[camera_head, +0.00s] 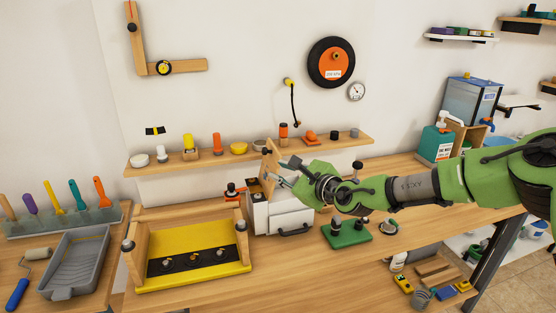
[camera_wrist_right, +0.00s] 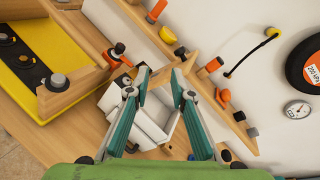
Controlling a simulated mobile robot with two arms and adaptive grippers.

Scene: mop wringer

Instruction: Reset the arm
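My right gripper (camera_head: 284,172) reaches in from the right, above the workbench. In the right wrist view its two teal fingers (camera_wrist_right: 159,76) stand apart, with a clear gap between the tips. A wooden piece (camera_head: 268,168) stands upright above a white box (camera_head: 282,216) with a dark handle, just left of the fingertips. In the wrist view the wooden piece (camera_wrist_right: 161,75) shows at the gap between the tips, and the white box (camera_wrist_right: 150,122) lies beyond. I cannot tell whether the fingers touch the wood. My left gripper is not in view.
A yellow tray (camera_head: 228,254) in a wooden frame stands left of the white box, and a green block (camera_head: 346,236) to its right. A wall shelf (camera_head: 330,145) with several small items runs behind. A grey paint tray (camera_head: 76,262) is at far left.

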